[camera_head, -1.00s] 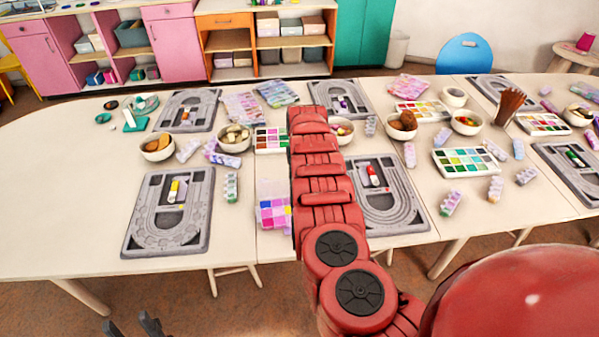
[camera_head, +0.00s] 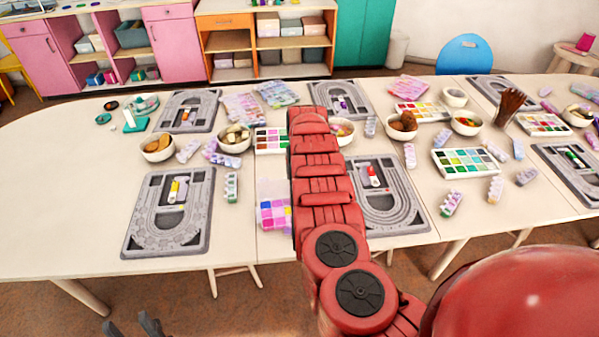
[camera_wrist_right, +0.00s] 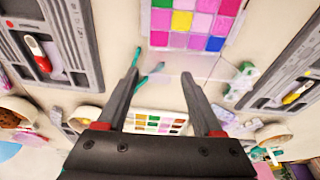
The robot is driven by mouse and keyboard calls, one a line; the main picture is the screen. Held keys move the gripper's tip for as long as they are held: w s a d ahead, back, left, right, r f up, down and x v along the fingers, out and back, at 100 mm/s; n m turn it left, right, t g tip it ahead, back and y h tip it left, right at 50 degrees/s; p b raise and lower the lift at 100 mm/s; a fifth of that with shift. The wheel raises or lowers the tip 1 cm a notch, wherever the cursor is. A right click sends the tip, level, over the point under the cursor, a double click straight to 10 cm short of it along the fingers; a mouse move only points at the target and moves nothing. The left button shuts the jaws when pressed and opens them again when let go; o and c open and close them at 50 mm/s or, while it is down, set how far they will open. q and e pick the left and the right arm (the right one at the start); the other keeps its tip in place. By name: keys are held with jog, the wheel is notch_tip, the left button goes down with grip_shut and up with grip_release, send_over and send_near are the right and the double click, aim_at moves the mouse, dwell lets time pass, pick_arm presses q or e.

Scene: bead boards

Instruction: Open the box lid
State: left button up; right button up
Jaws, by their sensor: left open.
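The box (camera_head: 273,214) is a flat case with pink, purple and blue compartments near the table's front edge, partly hidden by my red right arm. It also shows at the top of the right wrist view (camera_wrist_right: 190,22). A clear panel, seemingly its lid (camera_wrist_right: 185,62), extends from its far side; its exact tilt is hard to tell. My right gripper (camera_wrist_right: 163,76) is open, its fingers apart near this panel with nothing visibly gripped; the arm hides it in the head view. My left gripper (camera_head: 133,327) is open and empty, low at the bottom left, in front of the table.
Grey bead boards (camera_head: 170,240) lie left and right of the box. Bowls (camera_head: 234,138), a palette (camera_head: 468,160) and several small bead strips (camera_head: 231,187) crowd the table behind. Bare tabletop (camera_head: 60,225) shows at the left.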

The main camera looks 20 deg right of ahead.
jog(key=d+b+v, duration=0.1)
jog(key=b+v, duration=0.3)
jog(key=v, duration=1.3)
jog(key=shift+a+r, duration=0.25)
jog(key=shift+a, duration=0.2)
jog(key=shift+w, duration=0.1)
